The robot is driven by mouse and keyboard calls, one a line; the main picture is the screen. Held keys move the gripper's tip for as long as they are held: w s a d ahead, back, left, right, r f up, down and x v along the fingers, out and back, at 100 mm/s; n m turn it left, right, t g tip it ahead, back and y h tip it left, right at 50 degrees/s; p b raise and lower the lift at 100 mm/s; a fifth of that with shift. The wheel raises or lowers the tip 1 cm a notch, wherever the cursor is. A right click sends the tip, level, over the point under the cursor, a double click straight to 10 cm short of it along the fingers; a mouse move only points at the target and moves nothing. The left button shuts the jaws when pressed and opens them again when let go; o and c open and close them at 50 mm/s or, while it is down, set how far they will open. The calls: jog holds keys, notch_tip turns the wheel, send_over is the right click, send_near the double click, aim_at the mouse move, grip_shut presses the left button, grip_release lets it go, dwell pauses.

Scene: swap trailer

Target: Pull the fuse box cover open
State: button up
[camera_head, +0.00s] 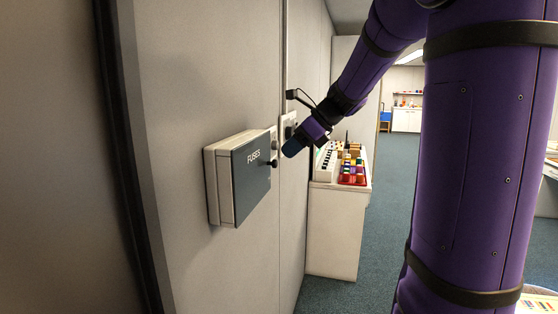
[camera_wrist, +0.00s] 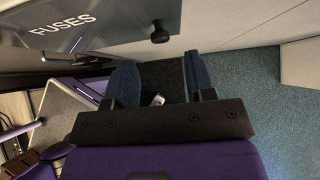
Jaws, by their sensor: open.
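The fuse box (camera_head: 216,186) is a pale box on the grey wall. Its dark grey cover (camera_head: 251,184), marked FUSES, looks shut in the head view. A small black knob (camera_head: 272,163) sticks out near the cover's right edge. In the wrist view the cover (camera_wrist: 100,28) fills the upper left, with the knob (camera_wrist: 160,33) at the top middle. My gripper (camera_head: 291,148) is to the right of the knob in the head view. In the wrist view its two blue fingers (camera_wrist: 158,82) are apart with nothing held, below the knob in the picture.
A white cabinet (camera_head: 334,230) with colourful items in a red tray (camera_head: 353,178) stands beyond the fuse box along the wall. A switch plate (camera_head: 288,127) is on the wall behind my gripper. The blue carpet (camera_head: 385,215) to the right is clear.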

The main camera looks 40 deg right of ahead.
aim_at(260, 174)
jog(key=shift+x, duration=2.7)
jog(key=shift+c, duration=0.2)
grip_shut()
